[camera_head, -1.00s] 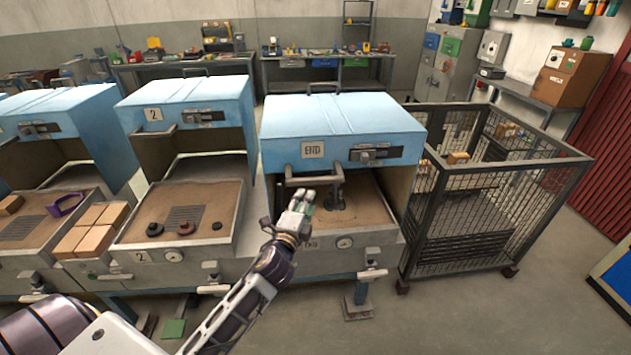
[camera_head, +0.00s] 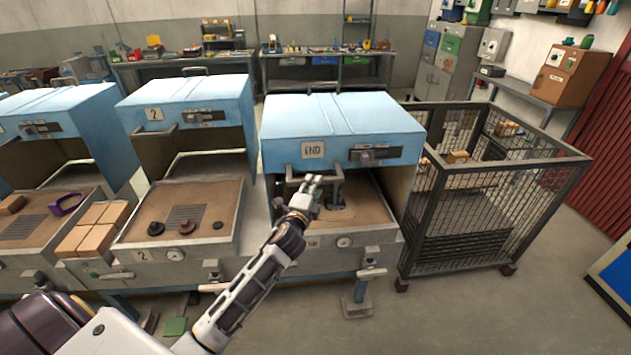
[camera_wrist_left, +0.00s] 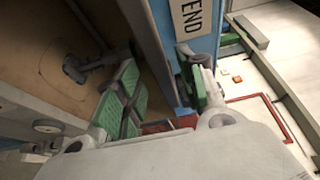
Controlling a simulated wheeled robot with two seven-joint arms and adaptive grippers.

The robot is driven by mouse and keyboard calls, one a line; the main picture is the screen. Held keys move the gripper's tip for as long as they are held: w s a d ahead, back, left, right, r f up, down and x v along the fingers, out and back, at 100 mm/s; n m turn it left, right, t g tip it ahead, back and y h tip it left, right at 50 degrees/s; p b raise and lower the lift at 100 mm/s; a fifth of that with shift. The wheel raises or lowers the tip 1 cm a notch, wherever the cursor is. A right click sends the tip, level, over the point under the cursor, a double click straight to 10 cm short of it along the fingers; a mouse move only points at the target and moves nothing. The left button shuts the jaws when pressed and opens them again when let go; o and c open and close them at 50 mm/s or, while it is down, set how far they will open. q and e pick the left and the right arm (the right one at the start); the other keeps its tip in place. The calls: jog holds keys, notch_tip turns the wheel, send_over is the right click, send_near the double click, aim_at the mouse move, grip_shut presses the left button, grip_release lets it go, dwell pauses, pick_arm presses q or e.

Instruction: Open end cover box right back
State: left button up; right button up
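The end box has a light blue cover (camera_head: 342,117) with an END label, and its front stands raised above a sand-coloured tray (camera_head: 372,207). A grey bar handle (camera_head: 294,181) sits at the cover's lower front edge. My left gripper (camera_head: 313,181) is at this handle and hides part of it. In the left wrist view, its green-padded fingers (camera_wrist_left: 162,92) are apart, with the cover's edge and END plate (camera_wrist_left: 192,17) close beyond. I cannot tell whether the fingers touch the handle. My right gripper is not in view.
A wire mesh cage cart (camera_head: 490,200) stands close on the right of the end box. Box 2 (camera_head: 185,97) stands on the left, with bricks (camera_head: 95,228) beside its tray. Workbenches (camera_head: 325,65) line the back wall. Floor is free in front on the right.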

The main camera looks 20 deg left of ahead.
pick_arm(q)
jog(key=shift+w+a, duration=0.15)
jog(key=shift+w, duration=0.7)
jog(key=shift+w+a, duration=0.1)
jog(key=shift+w, duration=0.75)
grip_shut()
